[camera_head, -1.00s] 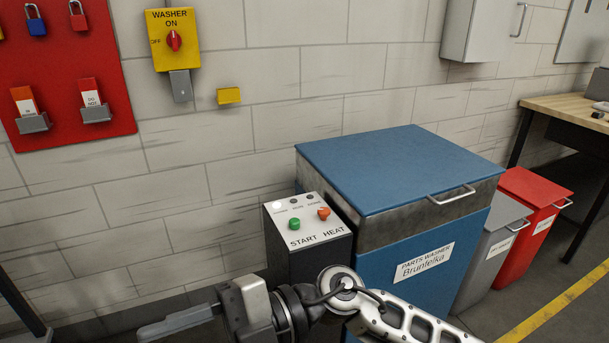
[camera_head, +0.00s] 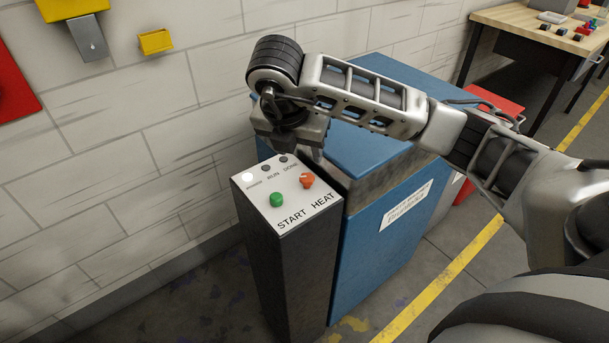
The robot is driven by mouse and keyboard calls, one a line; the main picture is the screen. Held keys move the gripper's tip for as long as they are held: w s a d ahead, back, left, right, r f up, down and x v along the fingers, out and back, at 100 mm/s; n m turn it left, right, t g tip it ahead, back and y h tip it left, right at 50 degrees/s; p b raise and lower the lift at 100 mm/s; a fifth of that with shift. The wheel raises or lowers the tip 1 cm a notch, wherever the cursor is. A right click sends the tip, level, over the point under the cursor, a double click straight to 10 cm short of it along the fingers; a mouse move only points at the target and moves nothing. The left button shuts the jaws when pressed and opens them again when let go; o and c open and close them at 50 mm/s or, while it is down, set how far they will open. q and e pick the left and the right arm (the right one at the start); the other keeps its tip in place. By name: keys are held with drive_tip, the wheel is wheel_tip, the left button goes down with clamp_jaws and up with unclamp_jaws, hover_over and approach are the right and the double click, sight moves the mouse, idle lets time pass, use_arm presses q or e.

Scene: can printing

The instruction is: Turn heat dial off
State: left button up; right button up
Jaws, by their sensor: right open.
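The orange heat dial (camera_head: 307,181) sits on the sloped white top of the control box (camera_head: 290,232), above the word HEAT. My right gripper (camera_head: 298,150) is open and points down just behind the dial, at the panel's back edge. One finger shows close behind the dial, apart from it in the picture. The other finger is partly hidden by the gripper body. The green START button (camera_head: 276,200) is left of the dial. My left gripper is not in view.
The blue parts washer (camera_head: 378,238) stands right of the box, partly hidden under my right arm. The wall (camera_head: 130,190) rises behind. A red bin (camera_head: 490,103) and a workbench (camera_head: 500,20) are at the far right. Floor at the front left is clear.

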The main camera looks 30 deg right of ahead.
sight(307, 177)
drive_tip(key=p+x, duration=0.2)
drive_tip(key=x, duration=0.7)
drive_tip(key=shift+w+d+f, duration=0.1)
drive_tip(key=shift+w+f, duration=0.05)
drive_tip(key=shift+f, duration=0.2)
drive_tip(key=shift+w+d+f, duration=0.15)
drive_tip(key=shift+f, duration=0.4)
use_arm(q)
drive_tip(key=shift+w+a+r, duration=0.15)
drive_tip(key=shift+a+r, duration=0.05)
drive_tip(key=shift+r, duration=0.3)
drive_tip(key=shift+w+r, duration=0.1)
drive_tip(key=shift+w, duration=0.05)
use_arm(e)
drive_tip(key=c, duration=1)
